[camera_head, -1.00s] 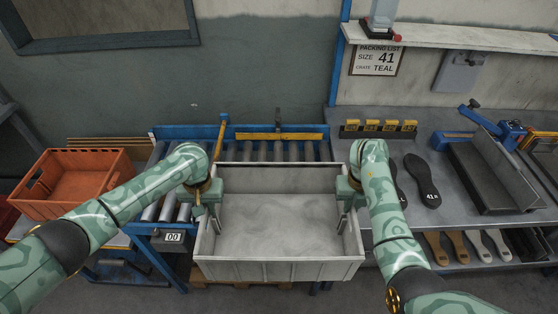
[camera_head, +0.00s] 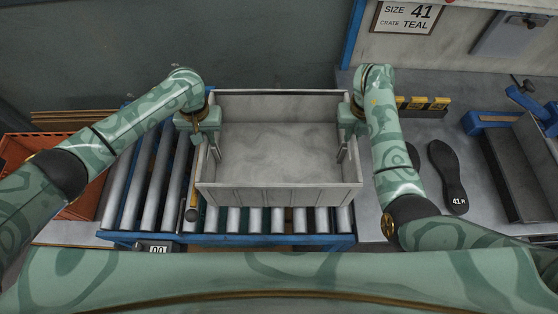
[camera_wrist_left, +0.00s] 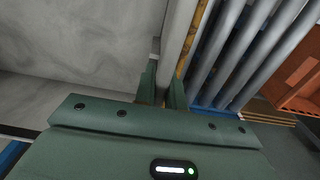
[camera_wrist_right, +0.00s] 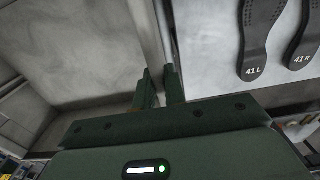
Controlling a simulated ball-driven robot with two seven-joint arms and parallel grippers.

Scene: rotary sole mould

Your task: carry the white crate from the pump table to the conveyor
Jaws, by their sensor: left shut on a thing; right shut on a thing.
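The white crate (camera_head: 278,196) is empty and looks level, over the rollers of the conveyor (camera_head: 145,190) in the head view. I cannot tell whether its base touches the rollers. My left gripper (camera_head: 212,145) is shut on the crate's left wall, which also shows between its fingers in the left wrist view (camera_wrist_left: 163,92). My right gripper (camera_head: 344,148) is shut on the right wall; the right wrist view shows its fingers (camera_wrist_right: 160,90) across the rim. The crate's underside is hidden.
An orange crate (camera_head: 80,209) stands left of the conveyor, partly behind my left arm. Bare rollers show left of the white crate.

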